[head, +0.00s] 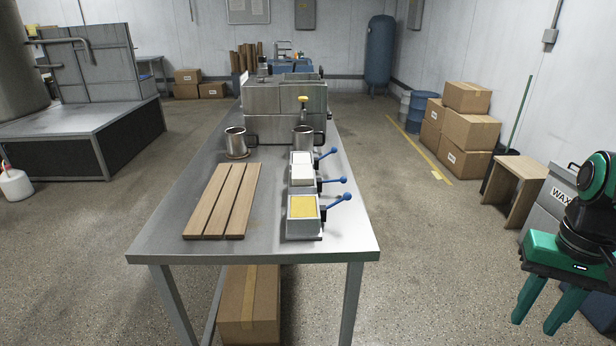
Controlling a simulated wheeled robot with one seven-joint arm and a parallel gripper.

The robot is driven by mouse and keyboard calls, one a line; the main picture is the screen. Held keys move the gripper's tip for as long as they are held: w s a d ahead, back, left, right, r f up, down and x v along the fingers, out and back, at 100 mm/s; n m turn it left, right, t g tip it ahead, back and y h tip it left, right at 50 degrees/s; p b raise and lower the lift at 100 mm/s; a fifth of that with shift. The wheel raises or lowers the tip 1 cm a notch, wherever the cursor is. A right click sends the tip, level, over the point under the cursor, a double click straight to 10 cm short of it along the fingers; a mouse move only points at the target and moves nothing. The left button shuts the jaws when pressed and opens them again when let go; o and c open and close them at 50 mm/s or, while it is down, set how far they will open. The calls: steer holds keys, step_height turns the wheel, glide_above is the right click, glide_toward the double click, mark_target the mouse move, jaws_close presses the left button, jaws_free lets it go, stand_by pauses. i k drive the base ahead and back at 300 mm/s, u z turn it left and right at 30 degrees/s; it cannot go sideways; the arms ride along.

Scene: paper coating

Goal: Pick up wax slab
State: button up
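A yellow slab (303,206), which looks like wax, sits in the nearest of three metal molds (302,228) on the right side of the steel table, near its front end. White blocks (304,176) fill the two molds behind it. Each mold has a blue-knobbed lever on its right. A grey bin lettered "WAX" (561,195) stands at the right edge, partly hidden by my arm; its inside is not visible. My gripper (534,325) hangs at the lower right, clear of the table, its green fingers apart and nothing visible between them.
Wooden planks (223,200) lie left of the molds on the steel table (165,240). Two metal pots (236,141) and a steel machine (285,105) stand farther back. A wooden stand (514,187) and cardboard boxes (466,130) are at the right. The floor between table and gripper is clear.

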mark_target(302, 175)
steer(key=z, duration=0.1)
steer(key=i, duration=1)
steer(key=u, duration=0.1)
